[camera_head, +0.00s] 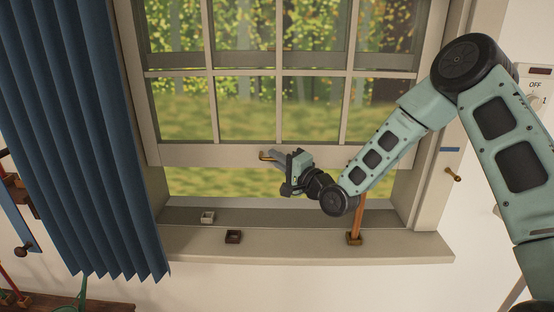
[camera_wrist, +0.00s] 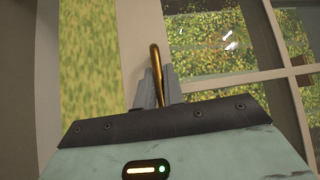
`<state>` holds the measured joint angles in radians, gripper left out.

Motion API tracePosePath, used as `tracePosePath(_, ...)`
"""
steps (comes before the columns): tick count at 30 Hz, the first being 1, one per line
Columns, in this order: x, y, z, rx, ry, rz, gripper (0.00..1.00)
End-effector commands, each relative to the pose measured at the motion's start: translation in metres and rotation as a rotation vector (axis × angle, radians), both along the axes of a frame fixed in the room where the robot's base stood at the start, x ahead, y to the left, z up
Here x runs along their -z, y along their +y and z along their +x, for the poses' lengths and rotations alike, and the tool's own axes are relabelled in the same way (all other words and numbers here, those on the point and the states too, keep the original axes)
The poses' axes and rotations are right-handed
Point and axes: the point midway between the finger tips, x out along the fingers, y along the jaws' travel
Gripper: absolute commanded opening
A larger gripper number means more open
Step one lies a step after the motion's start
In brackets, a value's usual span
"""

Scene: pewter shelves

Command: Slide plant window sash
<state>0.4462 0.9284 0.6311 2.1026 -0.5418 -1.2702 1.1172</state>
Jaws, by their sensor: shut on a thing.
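The window sash (camera_head: 210,152) is a pale frame with several panes. Its bottom rail is raised above the sill, and a gap with grass behind shows under it. A brass handle (camera_head: 266,156) sits on the bottom rail. My gripper (camera_head: 280,157) is at the rail, shut on the handle. In the wrist view the brass handle (camera_wrist: 156,70) stands between the two grey fingers (camera_wrist: 158,88). The sash's rail also shows in the wrist view (camera_wrist: 135,40). My wrist and forearm hide part of the rail's right side.
A wooden prop (camera_head: 357,215) stands on the sill at the right, its foot in a brown block; my arm hides its top. Two small square holders, one white (camera_head: 208,217) and one dark (camera_head: 233,237), sit on the sill (camera_head: 300,244). A blue curtain (camera_head: 85,130) hangs at left. A brass hook (camera_head: 453,174) is on the right frame.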

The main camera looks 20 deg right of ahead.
Motion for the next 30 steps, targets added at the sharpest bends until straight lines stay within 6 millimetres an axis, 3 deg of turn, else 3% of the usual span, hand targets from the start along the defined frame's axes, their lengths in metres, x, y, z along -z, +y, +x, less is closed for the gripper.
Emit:
tracePosePath(1, -0.004, 0.0, 0.001, 0.0, -0.009, 0.002, 0.18)
tracePosePath(3, -0.004, 0.0, 0.001, 0.0, -0.009, 0.001, 0.32)
tracePosePath(14, -0.001, -0.003, -0.004, 0.0, -0.006, 0.001, 0.32)
tracePosePath(20, 0.005, -0.018, -0.032, 0.002, -0.005, 0.001, 0.32)
tracePosePath(30, 0.016, -0.055, -0.102, 0.003, -0.005, 0.001, 0.32)
